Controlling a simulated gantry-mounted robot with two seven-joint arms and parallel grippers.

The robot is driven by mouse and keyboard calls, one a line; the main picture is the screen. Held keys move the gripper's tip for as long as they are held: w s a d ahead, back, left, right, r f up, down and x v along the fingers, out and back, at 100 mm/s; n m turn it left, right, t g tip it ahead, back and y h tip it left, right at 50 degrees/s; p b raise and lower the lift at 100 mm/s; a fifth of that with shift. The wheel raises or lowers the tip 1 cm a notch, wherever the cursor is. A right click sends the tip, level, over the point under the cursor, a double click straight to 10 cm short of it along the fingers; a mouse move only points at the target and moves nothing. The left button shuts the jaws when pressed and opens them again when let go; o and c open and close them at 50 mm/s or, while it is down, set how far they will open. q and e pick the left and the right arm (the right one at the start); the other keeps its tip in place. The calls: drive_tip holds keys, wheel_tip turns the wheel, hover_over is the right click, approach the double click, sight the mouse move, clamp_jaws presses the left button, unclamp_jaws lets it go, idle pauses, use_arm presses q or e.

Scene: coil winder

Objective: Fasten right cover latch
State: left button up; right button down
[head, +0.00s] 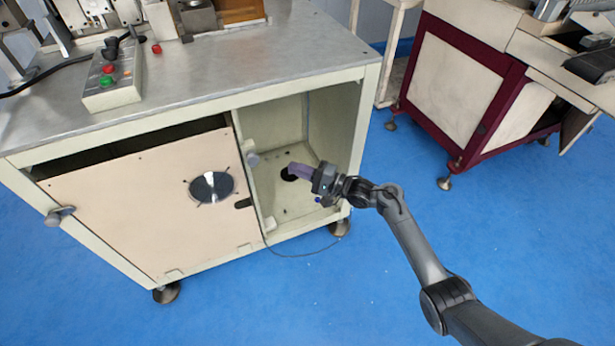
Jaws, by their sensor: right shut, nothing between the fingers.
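A beige cover (150,205) with a round dark-and-silver vent disc (211,187) stands across the left part of the cabinet front. A similar grey latch (60,215) is at the cover's left edge. I cannot tell whether either latch presses on the cover. My right gripper (293,170), with purple fingers, is shut and empty. In the picture it is right of the right latch and apart from it, in front of the open bay. My left gripper is not in view.
The cabinet's right bay (287,125) is open, with a dark hole in its floor. A control box (112,78) with red and green buttons stands on the metal top (240,60). A maroon-framed machine (450,85) stands at right. Blue floor (280,305) in front is clear.

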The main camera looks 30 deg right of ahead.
sight(253, 162)
drive_tip(key=w+a+r+b, duration=0.1)
drive_tip(key=w+a+b, duration=0.2)
drive_tip(key=a, duration=0.3)
drive_tip(key=shift+b+x, duration=0.35)
drive_tip(key=shift+x, duration=0.4)
drive_tip(key=shift+w+d, duration=0.1)
drive_tip(key=shift+a+f+m+t+p, duration=0.4)
drive_tip(key=shift+m+t, duration=0.2)
drive_tip(key=shift+m, duration=0.2)
